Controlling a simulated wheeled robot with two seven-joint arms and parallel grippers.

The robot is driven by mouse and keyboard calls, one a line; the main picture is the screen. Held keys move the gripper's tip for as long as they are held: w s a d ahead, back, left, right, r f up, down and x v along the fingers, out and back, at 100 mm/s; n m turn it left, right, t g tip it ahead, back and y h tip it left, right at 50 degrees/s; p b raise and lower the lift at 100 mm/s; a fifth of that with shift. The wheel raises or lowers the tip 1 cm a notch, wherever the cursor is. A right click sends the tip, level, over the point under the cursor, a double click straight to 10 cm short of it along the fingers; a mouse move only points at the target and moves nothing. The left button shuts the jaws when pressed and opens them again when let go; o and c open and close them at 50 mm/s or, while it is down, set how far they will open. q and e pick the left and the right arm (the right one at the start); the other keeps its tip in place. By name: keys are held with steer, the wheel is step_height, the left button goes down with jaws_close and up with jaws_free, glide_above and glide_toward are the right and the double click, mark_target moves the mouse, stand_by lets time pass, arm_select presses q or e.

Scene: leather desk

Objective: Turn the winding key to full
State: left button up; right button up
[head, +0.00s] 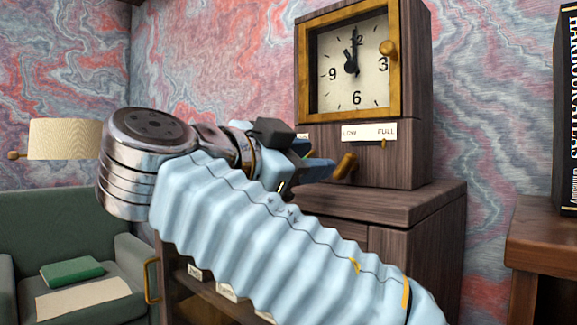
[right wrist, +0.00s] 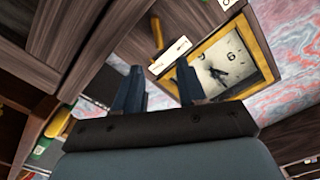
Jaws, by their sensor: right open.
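The clock (head: 413,75) is a dark wooden case with a brass-framed dial, standing on a wooden cabinet. The brass winding key (head: 345,166) sticks out low on its front, tilted. Above it a white label (head: 369,132) reads LOW at left and FULL at right, with a small brass marker (head: 383,143) just under FULL. My right gripper (head: 318,168) is open and empty, just left of the key in the head view. In the right wrist view the key (right wrist: 157,32) shows beyond the open fingers (right wrist: 157,82), apart from them. My left gripper is out of view.
The cabinet top (head: 400,203) carries the clock. A brass knob (head: 388,48) sits on the dial frame's right edge. A green armchair (head: 60,235) and a lamp (head: 65,139) stand at left. A dark book (head: 567,110) stands on a wooden surface (head: 545,225) at right.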

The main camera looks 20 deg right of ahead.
steer(key=shift+b+v, duration=0.55)
steer(key=shift+v, duration=1.45)
steer(key=shift+r, duration=0.1)
